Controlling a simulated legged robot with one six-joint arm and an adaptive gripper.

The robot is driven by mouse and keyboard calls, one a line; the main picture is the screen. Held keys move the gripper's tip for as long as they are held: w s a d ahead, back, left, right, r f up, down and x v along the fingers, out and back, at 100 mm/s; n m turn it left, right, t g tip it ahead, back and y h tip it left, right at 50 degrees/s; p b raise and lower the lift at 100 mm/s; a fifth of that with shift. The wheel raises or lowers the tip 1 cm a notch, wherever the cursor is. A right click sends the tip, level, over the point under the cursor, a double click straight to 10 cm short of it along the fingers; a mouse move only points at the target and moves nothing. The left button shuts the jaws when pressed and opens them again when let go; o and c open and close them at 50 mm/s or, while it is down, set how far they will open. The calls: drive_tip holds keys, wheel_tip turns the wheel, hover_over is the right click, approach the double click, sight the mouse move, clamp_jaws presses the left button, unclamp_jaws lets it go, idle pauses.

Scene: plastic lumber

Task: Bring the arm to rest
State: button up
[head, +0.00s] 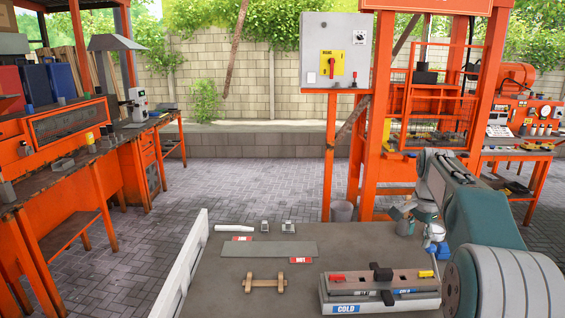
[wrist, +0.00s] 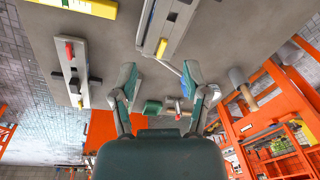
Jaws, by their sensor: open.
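My arm (head: 485,225) is folded at the right of the head view, over the right side of the grey table (head: 215,280). My gripper (wrist: 158,75) shows in the wrist view with its two fingers spread apart and nothing between them. In the head view its fingers are small and partly blend with the arm near the table's right edge, so their exact place is hard to tell. The gripper appears above the tabletop and behind the mould marked COLD (head: 345,308).
The mould carries red, black and yellow handles. A wooden piece with pegs (head: 264,283), a flat grey plate (head: 270,249) and a white tube (head: 234,229) lie on the table. An orange press frame (head: 482,80) stands behind my arm. Paved floor is clear at left.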

drive_tip(key=s+a+r+n+t, duration=0.1)
drive_tip(key=s+a+r+n, duration=0.25)
drive_tip(key=s+a, duration=0.35)
drive_tip(key=s+a+r+n+t, duration=0.15)
drive_tip(key=s+a+n, duration=0.3)
drive_tip(key=s, duration=0.55)
drive_tip(key=s+a+f+n+t, duration=0.1)
drive_tip(key=s+a+f+n, duration=0.1)
drive_tip(key=s, duration=0.6)
drive_tip(key=s+a+f+n+t, duration=0.1)
drive_tip(key=s+a+f+n, duration=0.2)
drive_tip(key=s, duration=0.5)
wheel_tip(320, 180, down, 2)
drive_tip(key=shift+s+a+n, duration=0.25)
drive_tip(key=shift+a+n, duration=0.05)
drive_tip(key=shift+a, duration=0.55)
